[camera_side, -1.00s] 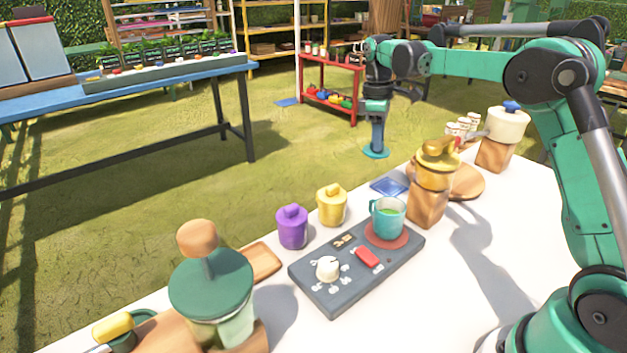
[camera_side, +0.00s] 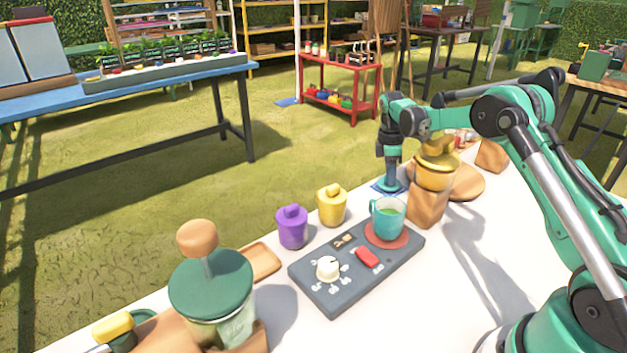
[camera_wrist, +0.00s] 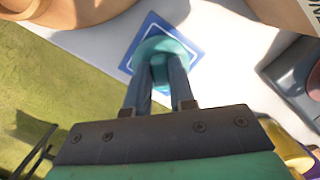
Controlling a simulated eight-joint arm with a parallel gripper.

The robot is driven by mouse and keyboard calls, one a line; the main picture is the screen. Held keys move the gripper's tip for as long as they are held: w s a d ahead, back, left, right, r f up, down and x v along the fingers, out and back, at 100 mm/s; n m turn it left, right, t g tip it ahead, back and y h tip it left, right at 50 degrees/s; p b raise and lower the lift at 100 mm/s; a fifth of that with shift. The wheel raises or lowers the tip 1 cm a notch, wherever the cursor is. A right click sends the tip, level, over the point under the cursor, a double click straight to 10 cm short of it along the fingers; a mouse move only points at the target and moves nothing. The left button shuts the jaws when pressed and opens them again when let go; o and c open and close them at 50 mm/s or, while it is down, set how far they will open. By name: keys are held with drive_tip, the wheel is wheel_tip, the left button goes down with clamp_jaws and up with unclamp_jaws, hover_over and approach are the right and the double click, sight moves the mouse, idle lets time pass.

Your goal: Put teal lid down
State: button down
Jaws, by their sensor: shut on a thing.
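The teal lid (camera_side: 390,187) is round with a knob, and it also shows in the wrist view (camera_wrist: 162,47). My gripper (camera_wrist: 161,72) is shut on its knob, one finger on each side. The lid is over the blue square mat (camera_side: 377,187) at the table's far edge. In the wrist view the white-bordered mat (camera_wrist: 193,57) shows around the lid. I cannot tell whether the lid touches the mat. The teal cup (camera_side: 386,218), open with green liquid inside, stands on the red disc of the grey control panel (camera_side: 335,293).
A wooden grinder with a yellow top (camera_side: 435,175) stands close right of my gripper. Yellow (camera_side: 332,205) and purple (camera_side: 292,228) canisters stand left of it. A green-lidded jar (camera_side: 211,290) is at front left. The table right of the panel is clear.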

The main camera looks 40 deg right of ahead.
drive_tip(key=c, duration=1.2)
unclamp_jaws()
drive_tip(key=shift+f, duration=0.15)
drive_tip(key=o, duration=0.5)
drive_tip(key=shift+c, duration=0.2)
